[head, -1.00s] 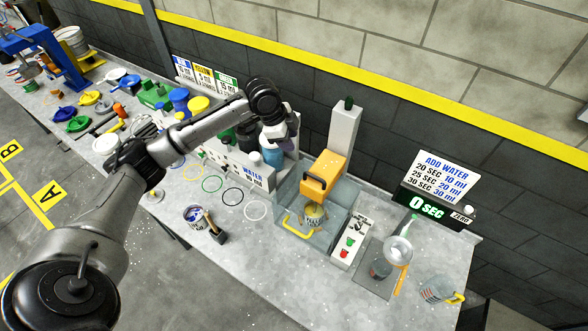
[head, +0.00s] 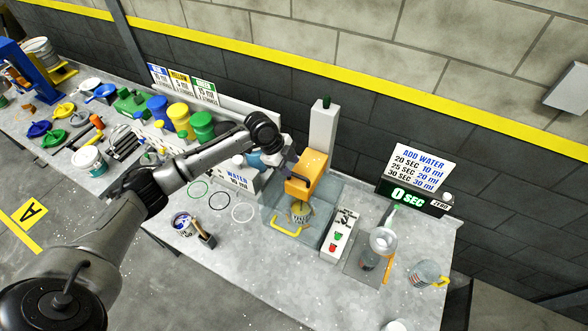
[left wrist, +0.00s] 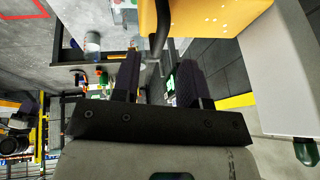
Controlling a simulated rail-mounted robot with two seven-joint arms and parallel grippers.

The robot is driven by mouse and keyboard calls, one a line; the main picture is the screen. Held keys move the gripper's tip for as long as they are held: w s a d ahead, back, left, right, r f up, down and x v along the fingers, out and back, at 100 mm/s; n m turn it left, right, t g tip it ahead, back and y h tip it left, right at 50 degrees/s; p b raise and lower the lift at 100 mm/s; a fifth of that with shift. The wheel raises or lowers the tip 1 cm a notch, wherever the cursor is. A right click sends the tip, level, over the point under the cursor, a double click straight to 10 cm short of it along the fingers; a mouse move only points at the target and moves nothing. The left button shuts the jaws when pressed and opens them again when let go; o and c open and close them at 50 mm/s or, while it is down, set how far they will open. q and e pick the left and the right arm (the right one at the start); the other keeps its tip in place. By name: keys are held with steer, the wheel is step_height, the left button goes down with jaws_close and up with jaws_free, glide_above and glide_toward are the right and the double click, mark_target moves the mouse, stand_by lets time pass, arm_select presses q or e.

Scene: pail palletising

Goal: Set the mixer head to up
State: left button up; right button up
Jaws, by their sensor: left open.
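The mixer head (head: 308,173) is an orange-yellow block on a pale grey column (head: 323,125). My left gripper (head: 287,170) is at the left side of the head, partly hidden by my wrist. In the left wrist view the orange head (left wrist: 205,15) fills the top, and the left gripper's two dark fingers (left wrist: 158,68) are apart. The dark handle (left wrist: 160,28) reaches down toward the gap between them; I cannot tell if they touch.
A control panel (head: 339,235) with green and red buttons stands right of the bay. A scale (head: 374,262) with a metal cup, a jug (head: 425,273) and a display (head: 411,198) are further right. Bottles stand behind my wrist. An open can (head: 185,224) is front left.

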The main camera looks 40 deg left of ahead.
mark_target(296, 174)
arm_select(q)
steer(key=shift+p+x, duration=0.3)
steer(key=shift+x, duration=1.8)
jaws_close()
